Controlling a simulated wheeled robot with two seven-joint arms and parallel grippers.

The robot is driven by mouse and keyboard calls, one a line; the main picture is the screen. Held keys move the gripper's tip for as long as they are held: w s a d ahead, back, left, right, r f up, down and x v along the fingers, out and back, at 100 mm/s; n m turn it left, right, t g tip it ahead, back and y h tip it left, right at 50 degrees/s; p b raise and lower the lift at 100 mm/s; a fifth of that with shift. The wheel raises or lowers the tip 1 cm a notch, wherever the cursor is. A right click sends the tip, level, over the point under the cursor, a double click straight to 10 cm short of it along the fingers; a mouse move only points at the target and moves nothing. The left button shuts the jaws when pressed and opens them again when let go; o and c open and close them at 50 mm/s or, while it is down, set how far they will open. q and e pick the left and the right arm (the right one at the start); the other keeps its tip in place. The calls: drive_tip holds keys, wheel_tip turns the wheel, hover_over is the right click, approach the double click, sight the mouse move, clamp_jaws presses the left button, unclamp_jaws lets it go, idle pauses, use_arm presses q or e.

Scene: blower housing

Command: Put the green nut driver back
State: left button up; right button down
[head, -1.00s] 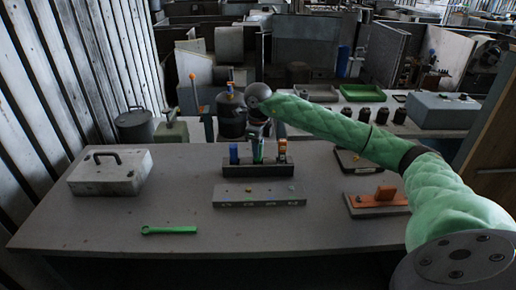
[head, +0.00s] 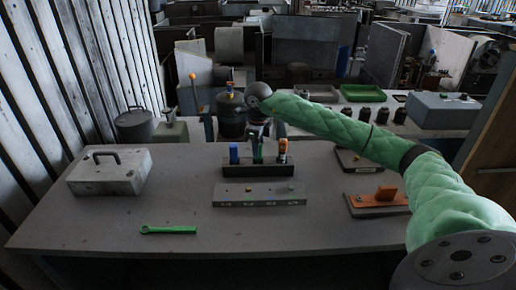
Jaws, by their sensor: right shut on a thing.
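The green nut driver (head: 258,155) stands upright at the middle of a dark rack (head: 258,171), between a blue-handled driver (head: 233,153) and an orange-topped driver (head: 283,151). My right gripper (head: 258,139) points down from above and is shut on the top of the green driver. The gripper hides part of its handle. I cannot tell how deep the driver's shaft sits in the rack. My left gripper is not in view.
A grey strip with small labels (head: 240,200) lies in front of the rack. A green wrench (head: 168,230) lies front left, a grey case (head: 109,178) back left, and an orange block on a plate (head: 380,209) at right. The table's front middle is clear.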

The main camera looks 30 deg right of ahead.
drive_tip(key=c, duration=1.2)
unclamp_jaws()
drive_tip(key=shift+o, duration=0.7)
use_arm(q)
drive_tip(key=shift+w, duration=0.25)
use_arm(e)
drive_tip(key=o, duration=0.5)
drive_tip(key=shift+r, duration=0.15)
drive_tip(key=shift+r+p, duration=1.35)
drive_tip(key=shift+r, duration=2.55)
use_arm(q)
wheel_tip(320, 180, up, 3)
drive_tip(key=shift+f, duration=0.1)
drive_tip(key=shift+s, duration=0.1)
use_arm(e)
drive_tip(key=shift+f, duration=0.1)
